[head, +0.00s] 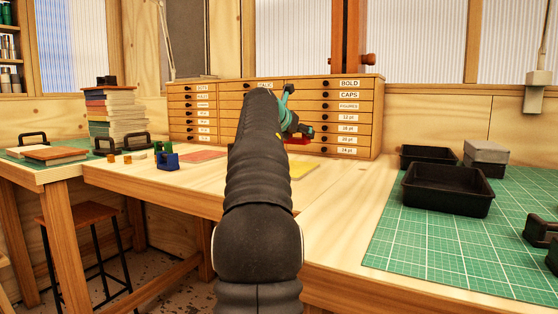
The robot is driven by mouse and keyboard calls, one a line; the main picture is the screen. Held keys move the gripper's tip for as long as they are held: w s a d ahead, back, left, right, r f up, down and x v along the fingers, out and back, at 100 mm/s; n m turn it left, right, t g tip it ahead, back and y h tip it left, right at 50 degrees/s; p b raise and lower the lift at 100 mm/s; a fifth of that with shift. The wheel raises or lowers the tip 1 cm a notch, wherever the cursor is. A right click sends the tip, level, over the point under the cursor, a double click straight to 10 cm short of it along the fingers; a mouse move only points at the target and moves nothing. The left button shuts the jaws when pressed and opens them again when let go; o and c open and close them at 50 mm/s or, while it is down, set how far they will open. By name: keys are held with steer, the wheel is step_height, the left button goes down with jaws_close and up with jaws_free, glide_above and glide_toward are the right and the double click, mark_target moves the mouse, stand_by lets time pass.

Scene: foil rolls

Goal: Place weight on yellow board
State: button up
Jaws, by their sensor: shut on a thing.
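The yellow board (304,169) lies flat on the wooden bench, partly hidden behind my arm. My gripper (297,128) is beyond the end of my dark arm, in front of the drawer cabinet. It is shut on a red weight (300,139), which appears above and behind the yellow board in the picture. The weight seems to be off the bench, but its exact height is unclear. A blue weight (167,161) and a green weight (162,147) stand on the bench to the left.
A pinkish-red board (203,155) lies left of my arm. A drawer cabinet (190,115) stands behind. A stack of boards (114,115) is at the left. Black trays (447,201) stand on the green mat (425,258) at the right. Bare bench lies around the yellow board.

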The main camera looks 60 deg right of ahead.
steer(key=w+f, duration=0.1)
steer(key=w, duration=0.1)
steer(key=w+f, duration=0.1)
steer(key=w, duration=0.1)
steer(key=w+f, duration=0.2)
steer(key=shift+w+a, duration=0.35)
steer(key=shift+f+b, duration=0.35)
steer(key=shift+f, duration=1.6)
steer(key=shift+f, duration=0.15)
steer(key=o, duration=1.7)
steer(key=shift+c, duration=0.2)
steer(key=v, duration=1.2)
steer(key=shift+b, duration=0.3)
